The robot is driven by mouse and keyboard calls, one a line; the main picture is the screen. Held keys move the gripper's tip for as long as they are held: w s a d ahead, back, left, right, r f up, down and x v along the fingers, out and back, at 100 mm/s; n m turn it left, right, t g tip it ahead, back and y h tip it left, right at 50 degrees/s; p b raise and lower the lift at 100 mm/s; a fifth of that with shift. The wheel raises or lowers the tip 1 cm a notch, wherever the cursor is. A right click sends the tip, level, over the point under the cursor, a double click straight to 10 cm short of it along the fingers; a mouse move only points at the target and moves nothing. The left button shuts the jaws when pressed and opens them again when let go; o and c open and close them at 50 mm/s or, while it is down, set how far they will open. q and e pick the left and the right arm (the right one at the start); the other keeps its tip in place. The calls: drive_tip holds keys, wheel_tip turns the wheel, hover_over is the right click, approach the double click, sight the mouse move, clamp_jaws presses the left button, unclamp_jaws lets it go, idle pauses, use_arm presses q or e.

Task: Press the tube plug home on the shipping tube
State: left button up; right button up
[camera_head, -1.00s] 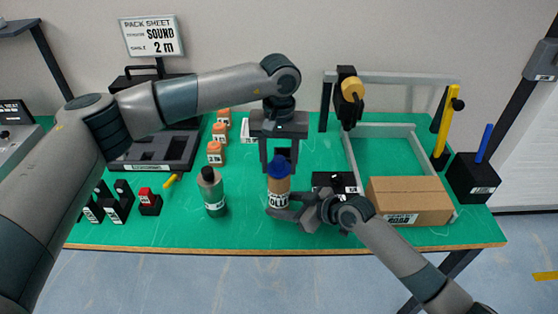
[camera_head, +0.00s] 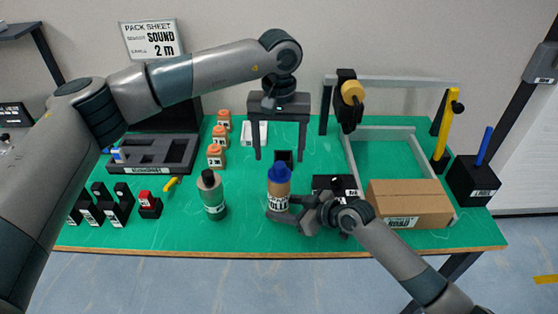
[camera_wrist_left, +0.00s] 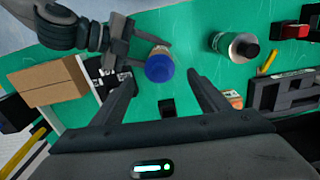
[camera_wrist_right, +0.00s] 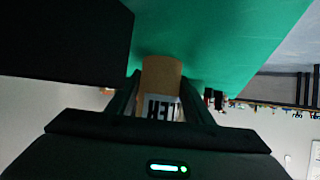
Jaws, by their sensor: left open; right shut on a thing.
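The brown shipping tube (camera_head: 279,203) stands upright near the front middle of the mat, with a white label. The blue tube plug (camera_head: 279,174) is at its top; how deep it sits I cannot tell. My right gripper (camera_head: 284,212) is shut on the tube low down. The right wrist view shows the tube (camera_wrist_right: 162,75) between its fingers. My left gripper (camera_head: 281,155) is open and empty, pointing down above and behind the tube. In the left wrist view the plug (camera_wrist_left: 160,70) appears beyond the open fingertips, apart from them.
A green-grey bottle (camera_head: 212,194) stands left of the tube. A cardboard box (camera_head: 409,202) and a black device (camera_head: 335,184) are to its right. Several orange-capped jars (camera_head: 216,156) and a dark tray (camera_head: 150,155) lie back left. A small black box (camera_head: 284,157) is behind the tube.

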sight(279, 164)
use_arm(q)
wheel_tip(279, 164, up, 6)
drive_tip(key=shift+r, duration=0.15)
idle(0.8)
drive_tip(key=shift+n, duration=0.4)
clamp_jaws()
drive_tip(key=n, duration=0.6)
drive_tip(key=shift+f, duration=0.25)
drive_tip(key=shift+f, duration=3.2)
drive_tip(key=shift+f, duration=0.55)
drive_tip(key=shift+d+r, duration=0.1)
